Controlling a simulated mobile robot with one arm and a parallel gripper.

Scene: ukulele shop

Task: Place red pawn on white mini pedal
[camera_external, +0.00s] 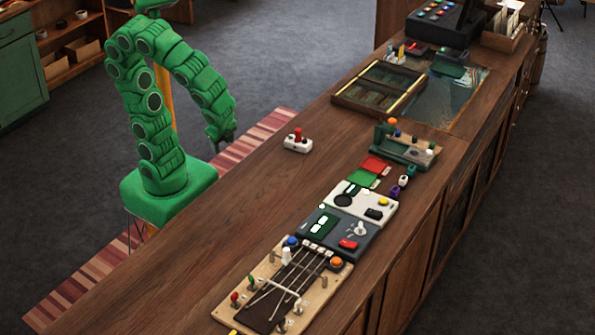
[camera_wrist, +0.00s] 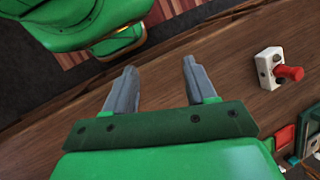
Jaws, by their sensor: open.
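The white mini pedal (camera_external: 292,146) sits alone on the wooden counter, toward its left edge. A red pawn-shaped piece (camera_external: 298,132) stands up from its top. In the wrist view the white mini pedal (camera_wrist: 264,66) is at the right, with the red pawn (camera_wrist: 289,73) sticking out from its top face. My gripper (camera_wrist: 158,66) is open, with nothing between its two grey fingers. In the external view my gripper (camera_external: 222,142) hangs to the left of the counter, well apart from the pedal and pawn.
A wooden string board (camera_external: 270,312) with several pegs, a dark panel (camera_external: 365,238), a cream panel (camera_external: 368,203) and red and green cards (camera_external: 363,179) line the counter's right side. A green stand (camera_external: 400,152) and open game case (camera_external: 358,108) lie farther back. The counter's left side is mostly clear.

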